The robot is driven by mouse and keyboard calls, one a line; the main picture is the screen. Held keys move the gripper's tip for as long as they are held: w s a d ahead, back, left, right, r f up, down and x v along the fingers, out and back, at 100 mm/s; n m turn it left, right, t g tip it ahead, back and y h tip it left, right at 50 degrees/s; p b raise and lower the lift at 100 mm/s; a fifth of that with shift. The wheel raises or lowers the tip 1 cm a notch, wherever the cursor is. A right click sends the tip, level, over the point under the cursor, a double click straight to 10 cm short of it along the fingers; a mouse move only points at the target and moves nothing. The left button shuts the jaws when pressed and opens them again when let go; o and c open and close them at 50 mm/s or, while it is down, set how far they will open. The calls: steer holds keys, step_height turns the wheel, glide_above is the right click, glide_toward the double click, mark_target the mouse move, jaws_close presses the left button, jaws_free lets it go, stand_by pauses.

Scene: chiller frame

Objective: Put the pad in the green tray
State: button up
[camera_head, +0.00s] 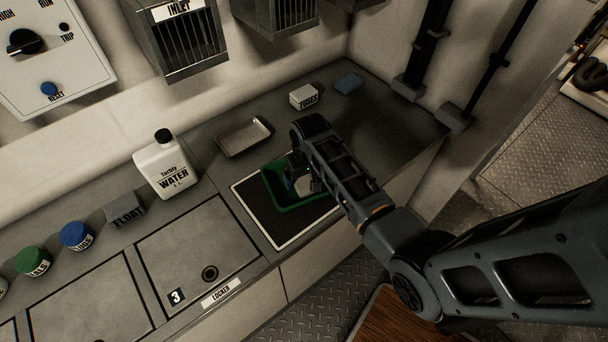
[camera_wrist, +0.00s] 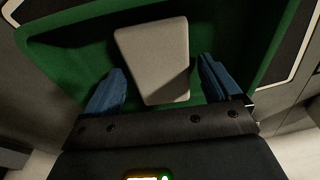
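The green tray (camera_head: 290,205) sits on a dark mat with a white border on the counter. A pale grey pad (camera_wrist: 155,60) lies inside the green tray (camera_wrist: 65,50) in the wrist view, and part of it shows beside my gripper in the head view (camera_head: 305,186). My gripper (camera_wrist: 165,85) is over the tray with its blue fingers apart, one on each side of the pad. A gap shows between the pad and the right finger. Whether the pad rests flat on the tray floor is hard to tell. My arm hides part of the tray in the head view.
An empty metal tray (camera_head: 243,137), a white fuses box (camera_head: 303,96) and a blue block (camera_head: 348,83) stand behind. A white water jug (camera_head: 166,165), a grey float block (camera_head: 125,211) and round tubs (camera_head: 76,236) are to the left. The counter at right is clear.

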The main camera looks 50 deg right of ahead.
mark_target(307, 183)
step_height(307, 183, up, 12)
steer(key=s, duration=0.2)
steer(key=s+a+f+n+t+h, duration=0.1)
steer(key=s+a+f+n+t, duration=0.15)
steer(key=s+a, duration=0.35)
steer(key=s+a+f+n+t, duration=0.1)
steer(key=s+a+t, duration=0.2)
steer(key=s+a, duration=0.4)
steer(key=s+a+r+n+t+y, duration=0.1)
steer(key=s+a+r+t, duration=0.2)
steer(key=s+r, duration=0.4)
steer(key=s+a+r+n+t, duration=0.1)
steer(key=s+a+r+t, duration=0.3)
steer(key=s+r, duration=0.4)
step_height(307, 183, up, 7)
steer(key=shift+s+a+r+t+y, duration=0.1)
steer(key=shift+s+a+t+y, duration=0.15)
steer(key=shift+t+y, duration=0.2)
